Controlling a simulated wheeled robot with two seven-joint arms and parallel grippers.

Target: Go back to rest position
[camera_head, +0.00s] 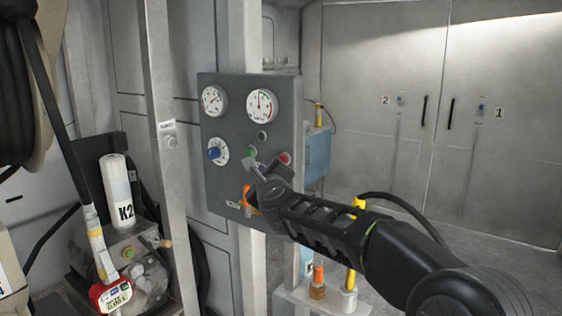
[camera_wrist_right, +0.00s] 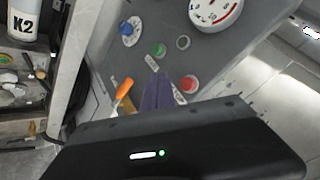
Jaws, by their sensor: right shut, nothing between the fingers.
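My right arm comes in from the lower right in the head view. Its gripper (camera_head: 258,168) is shut and empty, close in front of the grey control panel (camera_head: 225,110). The fingertips are near the green button (camera_head: 251,152) and the red button (camera_head: 285,158). In the right wrist view the shut fingers (camera_wrist_right: 158,92) point at the panel, between the green button (camera_wrist_right: 158,50) and the red button (camera_wrist_right: 189,83). I cannot tell whether they touch the panel. An orange lever (camera_head: 246,195) is below left of the fingers. My left gripper is not in view.
The panel also has gauges (camera_head: 261,105) and a blue knob (camera_head: 214,153). A metal post (camera_head: 160,120) stands left of it. A white K2 bottle (camera_head: 118,190) and a hose nozzle (camera_head: 110,295) are at left. Yellow-topped fittings (camera_head: 350,285) stand below my arm. Closed cabinet doors (camera_head: 385,60) are behind.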

